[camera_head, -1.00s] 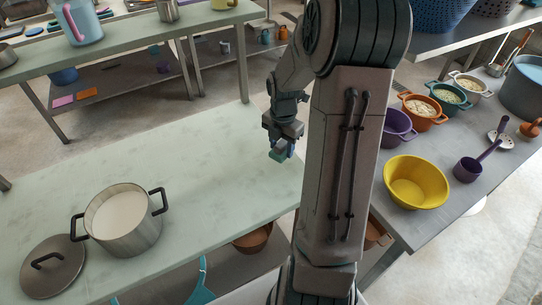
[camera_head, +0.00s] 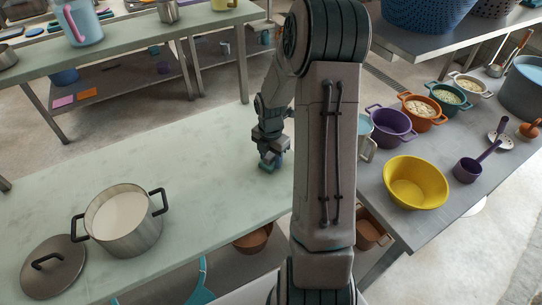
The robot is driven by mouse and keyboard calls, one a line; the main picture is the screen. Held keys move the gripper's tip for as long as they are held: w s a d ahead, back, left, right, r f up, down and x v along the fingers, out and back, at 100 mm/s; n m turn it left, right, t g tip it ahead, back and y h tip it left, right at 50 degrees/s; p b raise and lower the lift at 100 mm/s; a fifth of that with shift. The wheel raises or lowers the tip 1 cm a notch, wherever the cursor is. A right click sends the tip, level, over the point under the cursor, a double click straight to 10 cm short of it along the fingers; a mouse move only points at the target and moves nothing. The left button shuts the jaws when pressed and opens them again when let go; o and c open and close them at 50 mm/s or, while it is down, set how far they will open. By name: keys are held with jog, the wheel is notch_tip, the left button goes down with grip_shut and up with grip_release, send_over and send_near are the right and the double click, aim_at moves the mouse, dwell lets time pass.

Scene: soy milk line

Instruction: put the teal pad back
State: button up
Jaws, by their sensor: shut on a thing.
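My gripper (camera_head: 268,160) is over the right part of the pale green table (camera_head: 185,165), close to its top. It is shut on the teal pad (camera_head: 267,168), a small teal piece showing just below the fingers. Whether the pad touches the tabletop I cannot tell. Part of the pad is hidden by the fingers.
A steel pot of white liquid (camera_head: 122,222) and a lid (camera_head: 53,267) are at the table's left end. The table's middle is clear. On the right counter stand a yellow bowl (camera_head: 416,183), a purple pot (camera_head: 391,128) and a purple ladle (camera_head: 468,170).

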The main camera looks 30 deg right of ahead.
aim_at(271, 155)
jog(key=o, duration=1)
notch_tip(271, 155, up, 12)
jog(key=shift+s+a+r+m+t, duration=0.5)
jog(key=shift+s+a+r+m, duration=1.45)
jog(key=shift+s+m, duration=1.55)
jog(key=shift+s+a+r+m+t, duration=0.5)
jog(key=shift+s+a+r+m, duration=0.7)
jog(key=shift+s+a+m, duration=2.25)
jog(key=shift+s+a+r+m+t, duration=0.5)
jog(key=shift+s+a+r+m, duration=1.6)
jog(key=shift+m, duration=2.35)
jog(key=shift+s+d+f, duration=0.5)
jog(key=shift+d, duration=0.05)
